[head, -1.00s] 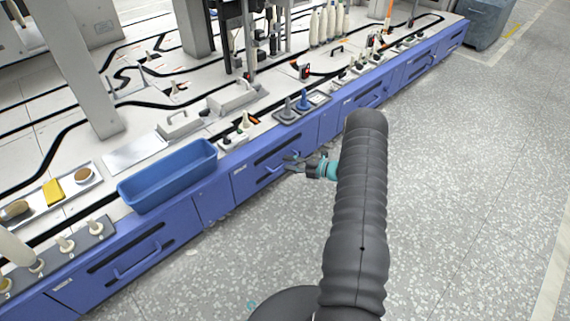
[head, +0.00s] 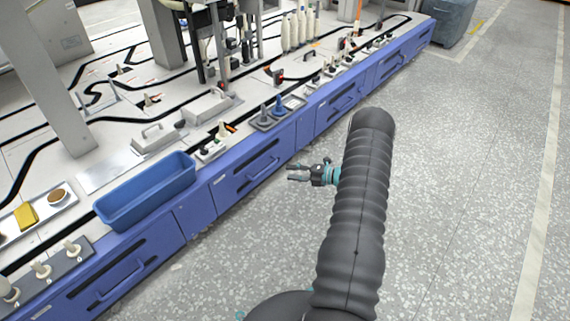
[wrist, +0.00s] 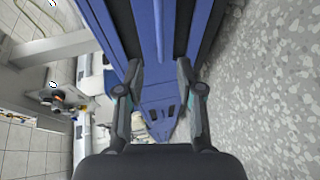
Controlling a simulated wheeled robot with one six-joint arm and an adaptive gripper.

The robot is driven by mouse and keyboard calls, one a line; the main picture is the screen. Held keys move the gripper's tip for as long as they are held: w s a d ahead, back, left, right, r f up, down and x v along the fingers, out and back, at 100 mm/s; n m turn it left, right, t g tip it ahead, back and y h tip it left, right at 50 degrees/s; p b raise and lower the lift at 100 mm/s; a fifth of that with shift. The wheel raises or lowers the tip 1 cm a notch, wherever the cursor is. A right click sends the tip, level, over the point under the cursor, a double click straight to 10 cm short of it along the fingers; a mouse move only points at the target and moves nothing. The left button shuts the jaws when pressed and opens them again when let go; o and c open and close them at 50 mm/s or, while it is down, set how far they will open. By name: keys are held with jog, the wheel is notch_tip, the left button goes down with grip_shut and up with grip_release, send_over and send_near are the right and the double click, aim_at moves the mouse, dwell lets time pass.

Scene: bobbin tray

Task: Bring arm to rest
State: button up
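My gripper (head: 298,172) is open and empty in the head view, held in front of the blue drawer fronts and pointing left toward the machine. In the wrist view its two fingers (wrist: 158,75) stand apart with nothing between them, and the blue cabinet front (wrist: 158,30) lies beyond. My dark ribbed arm crosses the middle of the head view and hides part of the floor.
A blue bin (head: 148,197) sits on the machine's front ledge. A tray (head: 68,208) with a yellow sponge (head: 25,216) and numbered bobbin pegs (head: 40,270) are at the left. The speckled floor (head: 460,190) at right is clear.

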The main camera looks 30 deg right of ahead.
jog(key=s+a+f+n+g, duration=0.45)
jog(key=s+n, duration=0.25)
jog(key=n, duration=0.3)
jog(key=s+a+r+n+g, duration=0.5)
jog(key=r+n, duration=0.3)
jog(key=n, duration=0.3)
jog(key=s+a+r+n+t+h+p, duration=0.1)
jog(key=s+a+r+n, duration=0.4)
jog(key=r, duration=0.9)
jog(key=s+a+r+n+t+h+p, duration=0.1)
jog(key=s+a+r+n+h+p, duration=0.3)
jog(key=s+r+n, duration=0.5)
jog(key=s+a+r+n+t+h+p, duration=0.1)
jog(key=s+a+r+n+h+p, duration=0.2)
jog(key=s+a+r+n+h, duration=0.3)
notch_tip(320, 180, up, 14)
jog(key=s+a+n, duration=0.1)
jog(key=a+n, duration=0.1)
jog(key=n, duration=0.3)
jog(key=shift+r, duration=0.15)
